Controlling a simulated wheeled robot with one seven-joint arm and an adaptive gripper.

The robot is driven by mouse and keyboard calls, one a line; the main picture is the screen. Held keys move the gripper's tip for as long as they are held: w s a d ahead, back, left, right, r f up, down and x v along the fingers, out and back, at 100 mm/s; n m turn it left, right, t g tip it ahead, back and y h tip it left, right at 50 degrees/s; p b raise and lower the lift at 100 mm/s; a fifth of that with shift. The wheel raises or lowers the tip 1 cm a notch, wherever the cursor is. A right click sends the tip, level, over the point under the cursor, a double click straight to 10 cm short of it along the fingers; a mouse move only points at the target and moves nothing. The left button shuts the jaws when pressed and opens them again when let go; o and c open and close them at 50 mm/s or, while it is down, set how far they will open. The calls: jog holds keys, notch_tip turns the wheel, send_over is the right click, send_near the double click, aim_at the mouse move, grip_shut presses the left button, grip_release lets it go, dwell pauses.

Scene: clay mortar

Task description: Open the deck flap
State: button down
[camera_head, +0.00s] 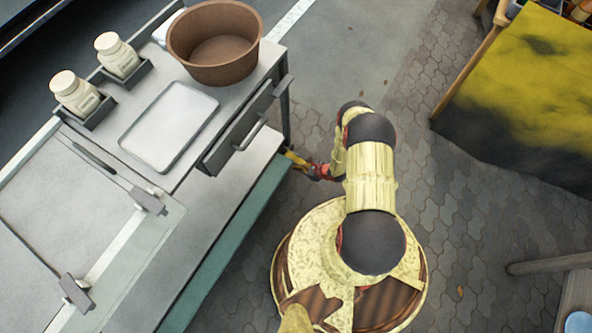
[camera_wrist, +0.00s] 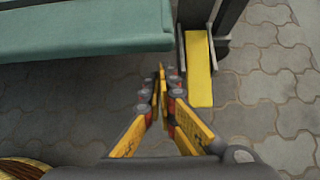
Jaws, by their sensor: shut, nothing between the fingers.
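A pale grey hinged panel (camera_head: 70,215), which looks like the deck flap, lies flat in the cart top at the left of the head view. Dark hinge-like brackets (camera_head: 150,201) sit along its right edge, and a dark strip lies at its upper corner. A yellow pedal-like plate (camera_wrist: 199,70) shows low beside the cart's dark leg in the wrist view. My gripper (camera_head: 296,158) is low beside the cart's right side, well away from the panel. In the wrist view its fingers (camera_wrist: 161,72) are shut and empty, just left of the yellow plate; contact cannot be told.
The cart carries a brown tub (camera_head: 214,45), a light tray (camera_head: 170,125), two white jars (camera_head: 118,55) and a drawer with a handle (camera_head: 247,128). A green edge (camera_wrist: 85,28) runs along the cart's side. A yellow-covered table (camera_head: 530,75) stands right. Paved floor between is clear.

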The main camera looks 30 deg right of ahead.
jog(key=s+d+r+p, duration=0.3)
jog(key=s+d+r, duration=0.1)
jog(key=s, duration=0.3)
jog(key=shift+d+r, duration=0.3)
jog(key=shift+r, duration=0.05)
jog(key=shift+s, duration=0.1)
